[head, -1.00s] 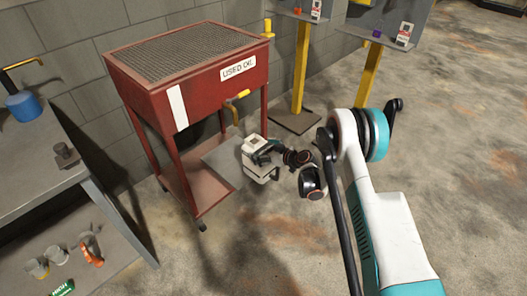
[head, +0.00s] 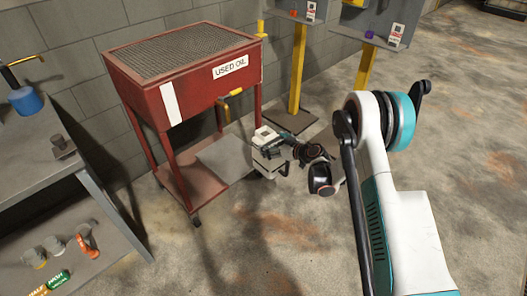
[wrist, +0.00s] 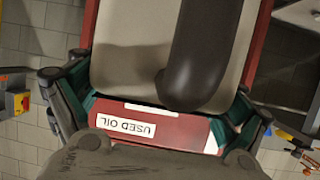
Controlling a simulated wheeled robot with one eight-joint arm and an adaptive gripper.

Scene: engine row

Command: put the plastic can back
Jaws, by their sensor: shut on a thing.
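The plastic can (head: 266,166) is pale, and my gripper (head: 270,147) is shut on it beside the right front leg of the red used oil cart (head: 190,93). The can hangs upright or nearly so; in the head view the gripper partly covers it. In the wrist view the can's pale body (wrist: 125,45) and a thick dark handle or spout (wrist: 198,60) fill the upper middle. The teal finger pads lie at both sides of it. The cart's red front with its upside-down label (wrist: 126,126) shows behind. I cannot tell whether the can touches the cart.
The cart has a mesh top, a yellow-handled tap (head: 232,94) and a lower shelf (head: 190,180). A grey workbench (head: 35,180) stands at left, with several cups and cans on its lower shelf. Yellow posts (head: 298,70) stand behind. The floor in front and to the right is clear.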

